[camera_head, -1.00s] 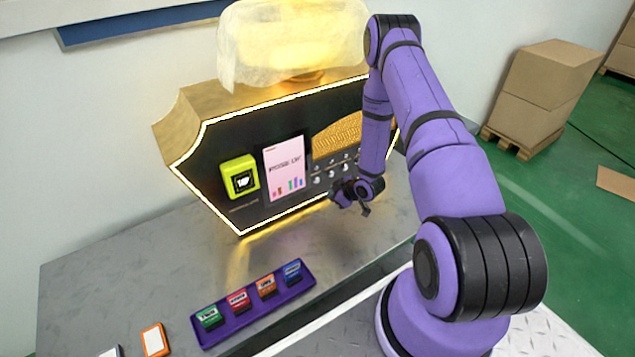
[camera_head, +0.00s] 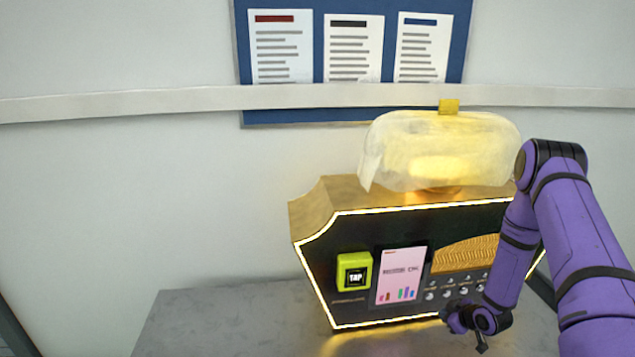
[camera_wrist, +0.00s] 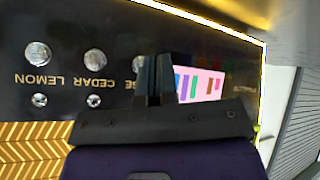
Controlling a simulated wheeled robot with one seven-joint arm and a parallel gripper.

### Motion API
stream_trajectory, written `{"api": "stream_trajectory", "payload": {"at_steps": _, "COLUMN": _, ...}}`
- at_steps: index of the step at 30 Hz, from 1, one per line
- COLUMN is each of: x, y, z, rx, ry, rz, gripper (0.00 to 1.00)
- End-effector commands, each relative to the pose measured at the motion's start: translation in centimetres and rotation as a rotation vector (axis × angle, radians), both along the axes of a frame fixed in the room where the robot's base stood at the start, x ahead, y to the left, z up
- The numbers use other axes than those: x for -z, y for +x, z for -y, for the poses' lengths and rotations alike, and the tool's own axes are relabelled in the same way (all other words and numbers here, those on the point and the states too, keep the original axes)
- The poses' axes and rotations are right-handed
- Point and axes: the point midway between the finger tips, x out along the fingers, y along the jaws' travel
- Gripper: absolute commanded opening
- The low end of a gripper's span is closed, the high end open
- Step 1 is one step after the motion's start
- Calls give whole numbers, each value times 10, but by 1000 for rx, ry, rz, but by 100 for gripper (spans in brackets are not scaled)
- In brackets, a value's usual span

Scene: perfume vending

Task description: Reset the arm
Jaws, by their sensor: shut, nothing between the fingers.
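My gripper (camera_head: 481,338) is at the lower right in the head view, in front of the machine's button panel. In the wrist view its two dark fingers (camera_wrist: 157,68) are together, with nothing held between them. The perfume machine (camera_head: 320,206) stands on a grey metal counter (camera_head: 200,310) and has a lit yellow edge. Its front carries a yellow-green TAP reader (camera_head: 354,273), a pink screen (camera_head: 400,276) and silver knobs (camera_head: 430,296). The wrist view shows knobs (camera_wrist: 95,57) labelled CEDAR and LEMON, upside down. My arm covers the right part of the panel.
A cloudy, glowing cover (camera_head: 440,150) sits on top of the machine. A blue notice board (camera_head: 305,118) with three sheets hangs on the wall behind, crossed by a pale rail (camera_head: 150,105). The counter to the left of the machine is clear in view.

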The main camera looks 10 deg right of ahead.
Motion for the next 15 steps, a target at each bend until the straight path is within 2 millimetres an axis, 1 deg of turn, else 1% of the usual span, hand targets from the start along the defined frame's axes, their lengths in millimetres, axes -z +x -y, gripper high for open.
{"api": "stream_trajectory", "payload": {"at_steps": 1, "x": -14, "y": 7, "z": 1, "rx": 4, "ry": -14, "rz": 1, "gripper": 0}}
{"api": "stream_trajectory", "payload": {"at_steps": 2, "x": -22, "y": 10, "z": 3, "rx": 8, "ry": -23, "rz": -4, "gripper": 0}}
{"api": "stream_trajectory", "payload": {"at_steps": 5, "x": -56, "y": 22, "z": 6, "rx": 31, "ry": -56, "rz": -22, "gripper": 0}}
{"api": "stream_trajectory", "payload": {"at_steps": 7, "x": -82, "y": 30, "z": 7, "rx": 51, "ry": -80, "rz": -36, "gripper": 0}}
{"api": "stream_trajectory", "payload": {"at_steps": 10, "x": -119, "y": 37, "z": 8, "rx": 82, "ry": -108, "rz": -55, "gripper": 0}}
{"api": "stream_trajectory", "payload": {"at_steps": 14, "x": -168, "y": 42, "z": 6, "rx": 126, "ry": -139, "rz": -78, "gripper": 0}}
{"api": "stream_trajectory", "payload": {"at_steps": 15, "x": -183, "y": 42, "z": 4, "rx": 140, "ry": -147, "rz": -84, "gripper": 0}}
